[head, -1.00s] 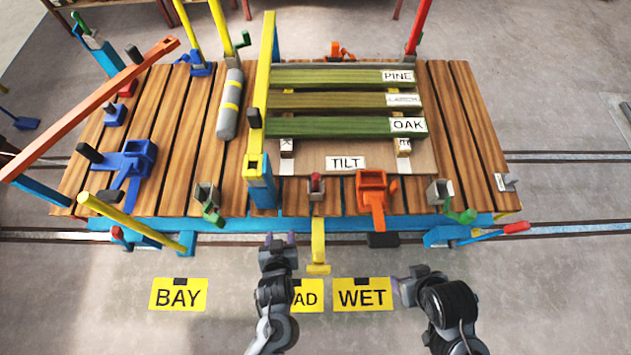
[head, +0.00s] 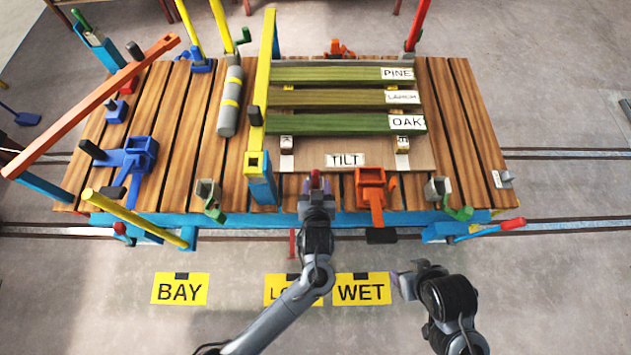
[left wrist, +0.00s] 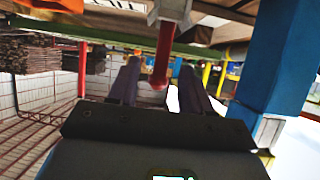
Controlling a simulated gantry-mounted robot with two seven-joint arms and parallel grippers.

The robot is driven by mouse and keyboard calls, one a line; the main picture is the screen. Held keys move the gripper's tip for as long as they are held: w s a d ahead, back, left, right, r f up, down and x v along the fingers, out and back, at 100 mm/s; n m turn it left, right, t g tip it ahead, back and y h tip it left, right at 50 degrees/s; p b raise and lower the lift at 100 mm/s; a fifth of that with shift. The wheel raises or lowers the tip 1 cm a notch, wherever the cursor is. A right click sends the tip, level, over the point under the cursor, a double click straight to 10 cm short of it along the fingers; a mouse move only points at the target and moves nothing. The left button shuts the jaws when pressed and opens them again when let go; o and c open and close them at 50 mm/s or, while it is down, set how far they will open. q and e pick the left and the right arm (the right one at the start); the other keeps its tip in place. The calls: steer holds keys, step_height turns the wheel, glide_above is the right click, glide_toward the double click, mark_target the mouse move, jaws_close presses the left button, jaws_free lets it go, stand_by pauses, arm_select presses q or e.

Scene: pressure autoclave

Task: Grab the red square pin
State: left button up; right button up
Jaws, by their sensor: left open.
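The red square pin (head: 315,179) stands at the front edge of the deck, just below the TILT label; in the head view my left gripper covers its grey socket. It also shows in the left wrist view (left wrist: 163,57), as a red rod running from a grey socket (left wrist: 172,11). My left gripper (head: 317,188) is at the pin, with its fingers open on either side of it. In the left wrist view the pin's end lies between the spread fingers (left wrist: 158,84), with visible gaps. My right gripper (head: 408,279) hangs in front of the deck, away from the pin, its jaws unclear.
An orange bracket (head: 370,192) stands close right of the pin. A blue post with a yellow beam (head: 262,187) stands to its left. Labelled boards (head: 340,124) lie behind. Floor signs BAY (head: 180,289) and WET (head: 362,289) lie in front, with open floor around.

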mark_target(315, 179)
arm_select(q)
steer(key=shift+b+x, duration=0.7)
steer(key=shift+x, duration=1.65)
steer(key=shift+a, duration=0.1)
jaws_close()
